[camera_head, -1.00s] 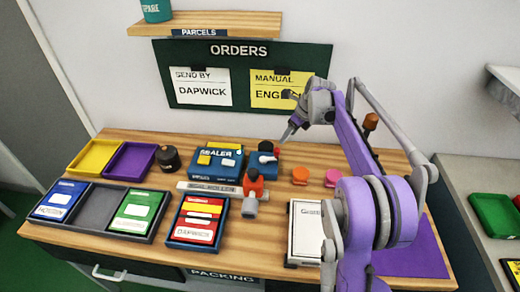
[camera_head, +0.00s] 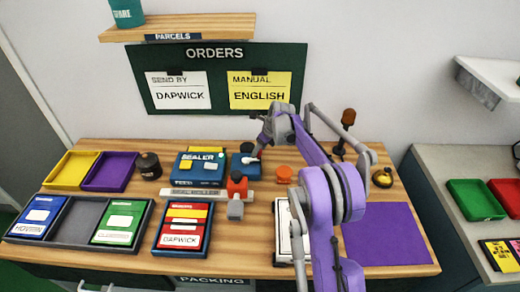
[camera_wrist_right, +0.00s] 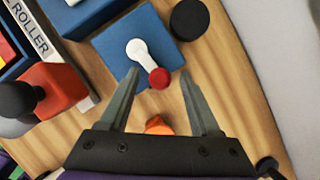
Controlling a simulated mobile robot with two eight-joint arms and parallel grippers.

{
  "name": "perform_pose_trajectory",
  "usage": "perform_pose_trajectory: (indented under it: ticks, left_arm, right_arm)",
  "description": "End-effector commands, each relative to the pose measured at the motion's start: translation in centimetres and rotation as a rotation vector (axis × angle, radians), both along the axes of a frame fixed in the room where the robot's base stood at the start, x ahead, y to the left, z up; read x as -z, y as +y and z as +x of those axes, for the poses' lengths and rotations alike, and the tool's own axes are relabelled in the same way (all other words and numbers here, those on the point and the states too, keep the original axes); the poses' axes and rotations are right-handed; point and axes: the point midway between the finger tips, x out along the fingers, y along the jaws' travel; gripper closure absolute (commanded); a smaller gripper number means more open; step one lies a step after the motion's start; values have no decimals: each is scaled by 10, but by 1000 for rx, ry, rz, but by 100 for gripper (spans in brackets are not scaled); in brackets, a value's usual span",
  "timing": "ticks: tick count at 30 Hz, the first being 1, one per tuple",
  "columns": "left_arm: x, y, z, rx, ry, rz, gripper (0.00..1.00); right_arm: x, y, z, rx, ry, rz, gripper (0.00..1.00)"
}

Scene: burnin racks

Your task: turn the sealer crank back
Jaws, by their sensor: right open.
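The sealer (camera_head: 184,178) is a blue machine on the wooden bench. Its crank (camera_head: 252,158) sits on a blue block (camera_head: 240,171) at its right; in the right wrist view the crank (camera_wrist_right: 141,52) is a white lever with a red knob (camera_wrist_right: 159,78) at its end, pointing toward my gripper. My right gripper (camera_head: 260,147) is at the crank block. In the right wrist view its open fingers (camera_wrist_right: 160,82) lie either side of the red knob; I cannot tell whether they touch it.
An orange-red roller handle (camera_head: 237,186) stands in front of the crank block. A black round piece (camera_wrist_right: 189,19) lies beside the block. An orange knob (camera_head: 284,174) is close to my right gripper. Trays (camera_head: 110,172) fill the bench's left; a purple mat (camera_head: 390,235) lies right.

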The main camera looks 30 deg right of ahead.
Motion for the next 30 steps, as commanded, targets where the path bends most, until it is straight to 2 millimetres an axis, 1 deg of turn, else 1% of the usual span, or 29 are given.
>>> perform_pose_trajectory:
  ticks: [3,4,8,9,11,12,14,15,25,30]
  left_arm:
    - [0,0,0,0,0,0,100]
    - [0,0,0,0,0,0,100]
    - [0,0,0,0,0,0,100]
    - [0,0,0,0,0,0,100]
    - [0,0,0,0,0,0,100]
    - [0,0,0,0,0,0,100]
    - [0,0,0,0,0,0,100]
    - [0,0,0,0,0,0,100]
    - [-1,0,0,0,-1,0,100]
    - [-3,0,1,0,-2,0,100]
  right_arm:
    - [0,0,0,0,0,0,36]
    - [0,0,0,0,0,0,38]
    - [0,0,0,0,0,0,61]
    - [0,0,0,0,0,0,68]
    - [0,0,0,0,0,0,79]
    - [0,0,0,0,0,0,86]
    - [0,0,0,0,0,0,97]
    - [0,0,0,0,0,0,100]
    - [-1,-1,1,-18,-1,0,100]
    - [-1,-3,5,-82,-1,1,100]
